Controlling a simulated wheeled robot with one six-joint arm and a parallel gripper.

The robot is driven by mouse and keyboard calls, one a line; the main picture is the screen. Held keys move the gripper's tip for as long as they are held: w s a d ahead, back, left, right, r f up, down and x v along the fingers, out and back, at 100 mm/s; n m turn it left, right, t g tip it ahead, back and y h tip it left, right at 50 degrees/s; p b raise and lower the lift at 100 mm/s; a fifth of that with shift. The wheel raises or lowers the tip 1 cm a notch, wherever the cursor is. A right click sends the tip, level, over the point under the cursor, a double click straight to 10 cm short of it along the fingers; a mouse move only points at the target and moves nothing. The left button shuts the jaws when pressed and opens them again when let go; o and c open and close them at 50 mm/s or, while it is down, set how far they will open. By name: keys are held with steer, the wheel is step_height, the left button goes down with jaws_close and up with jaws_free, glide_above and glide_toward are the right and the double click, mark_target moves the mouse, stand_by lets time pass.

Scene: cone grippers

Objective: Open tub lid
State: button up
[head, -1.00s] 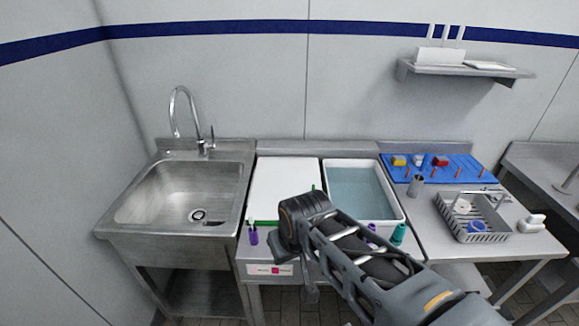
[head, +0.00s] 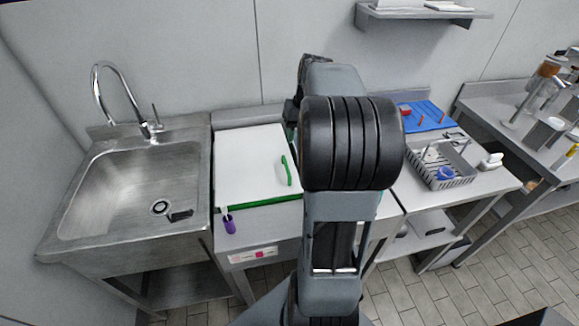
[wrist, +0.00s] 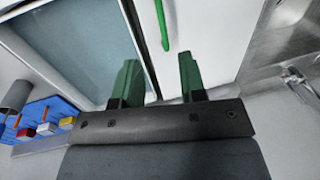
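A white tub lid (head: 255,160) with a green front edge lies flat over the tub beside the sink. Its upright-looking green handle (head: 286,170) sits near the lid's right side. In the wrist view the handle (wrist: 162,25) shows as a green bar on the white lid (wrist: 205,35), ahead of and between the lines of my fingers. My gripper (wrist: 158,80) has two green fingers spread apart with nothing between them. It appears apart from the handle. In the head view my arm hides the gripper.
A water-filled tub (wrist: 80,45) adjoins the lid, mostly hidden by my arm in the head view. The sink (head: 140,195) stands left. A purple-capped bottle (head: 229,224) is at the lid's front. A grey basket (head: 440,170) and blue board (head: 425,115) are right.

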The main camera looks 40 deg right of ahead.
steer(key=f, duration=0.4)
steer(key=a+f, duration=0.1)
steer(key=f, duration=0.3)
steer(key=w+a+f, duration=0.1)
steer(key=f, duration=0.3)
steer(key=shift+a, duration=0.1)
jaws_close()
